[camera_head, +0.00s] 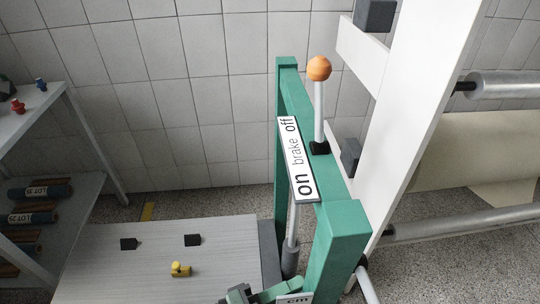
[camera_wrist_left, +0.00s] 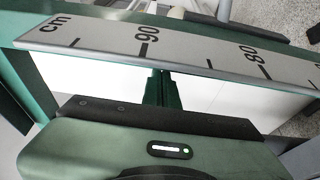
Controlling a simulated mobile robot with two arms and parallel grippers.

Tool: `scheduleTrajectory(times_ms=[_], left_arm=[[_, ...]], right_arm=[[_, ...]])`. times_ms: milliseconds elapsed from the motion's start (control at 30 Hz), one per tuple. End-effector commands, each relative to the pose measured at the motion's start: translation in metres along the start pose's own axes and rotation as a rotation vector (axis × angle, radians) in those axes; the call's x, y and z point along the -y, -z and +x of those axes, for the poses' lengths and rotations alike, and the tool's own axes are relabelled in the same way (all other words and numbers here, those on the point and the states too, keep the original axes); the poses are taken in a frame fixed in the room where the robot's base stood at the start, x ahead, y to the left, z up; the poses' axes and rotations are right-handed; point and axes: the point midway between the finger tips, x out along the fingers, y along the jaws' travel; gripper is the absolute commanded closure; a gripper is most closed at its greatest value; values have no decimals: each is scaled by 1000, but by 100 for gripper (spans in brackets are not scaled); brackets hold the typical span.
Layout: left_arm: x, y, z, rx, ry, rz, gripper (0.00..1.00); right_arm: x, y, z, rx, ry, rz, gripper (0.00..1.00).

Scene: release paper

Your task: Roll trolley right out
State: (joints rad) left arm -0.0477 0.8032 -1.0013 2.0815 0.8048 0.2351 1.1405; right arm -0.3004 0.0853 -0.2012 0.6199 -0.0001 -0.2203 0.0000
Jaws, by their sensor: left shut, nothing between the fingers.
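A green frame (camera_head: 340,225) stands in the middle of the head view, with a label (camera_head: 298,160) reading "on brake off". A brake lever with an orange knob (camera_head: 319,68) rises beside the label, its knob toward the "off" end. A white frame (camera_head: 410,90) with rollers stands close to its right. I cannot tell which frame is the trolley. My left gripper (camera_head: 265,294) is low in the head view, partly cut off. In the left wrist view, its fingers (camera_wrist_left: 160,92) are shut and empty, just by a centimetre scale (camera_wrist_left: 195,54). My right gripper is not in view.
A grey table (camera_head: 110,270) at lower left carries a yellow piece (camera_head: 180,269) and two black blocks. A shelf (camera_head: 70,190) with labelled rolls is at far left. A tiled wall closes off the back. Rollers and a pale sheet (camera_head: 470,150) fill the right.

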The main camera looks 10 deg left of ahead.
Motion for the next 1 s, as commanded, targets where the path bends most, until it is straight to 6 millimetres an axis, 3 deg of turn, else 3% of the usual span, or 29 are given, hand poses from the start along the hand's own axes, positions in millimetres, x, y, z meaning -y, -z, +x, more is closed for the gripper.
scheduleTrajectory(times_ms=[633, 1000], left_arm=[[4, -4, -4, 7, 9, -4, 100], [4, 2, -60, 1, 6, -1, 100]], right_arm=[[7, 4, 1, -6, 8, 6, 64], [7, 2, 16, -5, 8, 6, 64]])
